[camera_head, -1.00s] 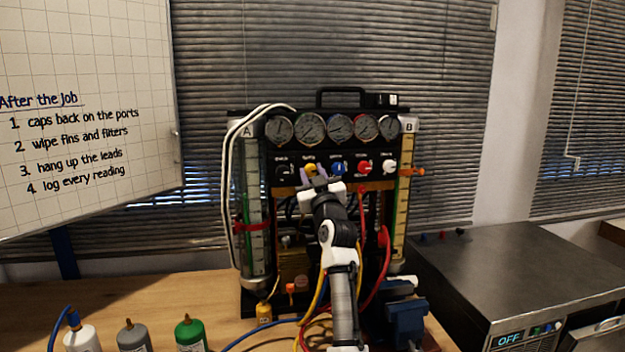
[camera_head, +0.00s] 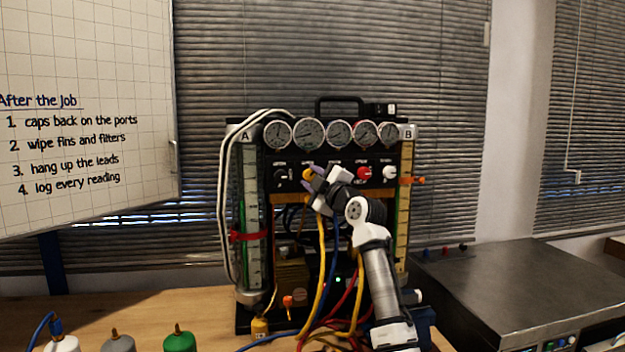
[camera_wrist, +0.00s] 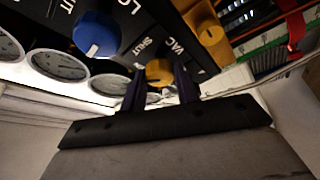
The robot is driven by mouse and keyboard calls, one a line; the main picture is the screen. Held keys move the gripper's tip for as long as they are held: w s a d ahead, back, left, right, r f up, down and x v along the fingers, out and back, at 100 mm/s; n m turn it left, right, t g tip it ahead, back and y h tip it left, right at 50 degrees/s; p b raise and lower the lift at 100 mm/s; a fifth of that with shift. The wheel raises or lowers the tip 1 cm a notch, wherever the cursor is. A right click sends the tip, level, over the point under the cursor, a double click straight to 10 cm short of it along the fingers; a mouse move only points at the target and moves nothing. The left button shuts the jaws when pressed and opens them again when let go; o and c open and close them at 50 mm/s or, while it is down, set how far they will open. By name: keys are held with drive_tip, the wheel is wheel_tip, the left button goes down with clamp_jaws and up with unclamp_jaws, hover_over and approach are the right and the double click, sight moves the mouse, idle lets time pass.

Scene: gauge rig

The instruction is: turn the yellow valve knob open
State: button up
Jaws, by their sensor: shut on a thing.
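The yellow valve knob (camera_head: 308,174) sits on the black panel of the gauge rig, second from the left in the knob row. My gripper (camera_head: 314,173) reaches it from the lower right, tilted, and its jaws are shut on the knob. In the wrist view the yellow knob (camera_wrist: 159,72) shows between the two dark fingers (camera_wrist: 161,88), with SHUT and VAC lettering beside it. My fingers hide part of the knob, and I cannot tell its exact turn angle.
A blue knob (camera_wrist: 97,35) is close by in the wrist view. A black knob (camera_head: 281,174), red knob (camera_head: 365,173) and white knob (camera_head: 389,172) share the row. Gauges (camera_head: 309,133) sit above. Yellow hose (camera_head: 322,260) and other hoses hang below. Bottles (camera_head: 180,340) stand front left.

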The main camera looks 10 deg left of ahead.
drive_tip(key=n, duration=0.1)
drive_tip(key=n+g+p, duration=0.1)
drive_tip(key=n, duration=0.1)
drive_tip(key=n+p, duration=0.1)
drive_tip(key=shift+r+n+g, duration=0.25)
drive_tip(key=shift+n+g, duration=0.15)
drive_tip(key=shift+n+g+h+p, duration=0.4)
drive_tip(key=shift+n+h+p, duration=0.2)
drive_tip(key=shift+n+p, duration=0.6)
drive_tip(key=shift+n, duration=0.4)
drive_tip(key=o, duration=1)
drive_tip(key=shift+c, duration=0.2)
drive_tip(key=shift+s+d+f+b, duration=0.1)
drive_tip(key=shift+s+d+b, duration=0.25)
drive_tip(key=shift+b, duration=0.1)
drive_tip(key=b+v, duration=0.4)
drive_tip(key=v, duration=0.8)
drive_tip(key=shift+s+d+r, duration=0.2)
drive_tip(key=shift+s+d, duration=0.05)
drive_tip(key=shift+s, duration=0.05)
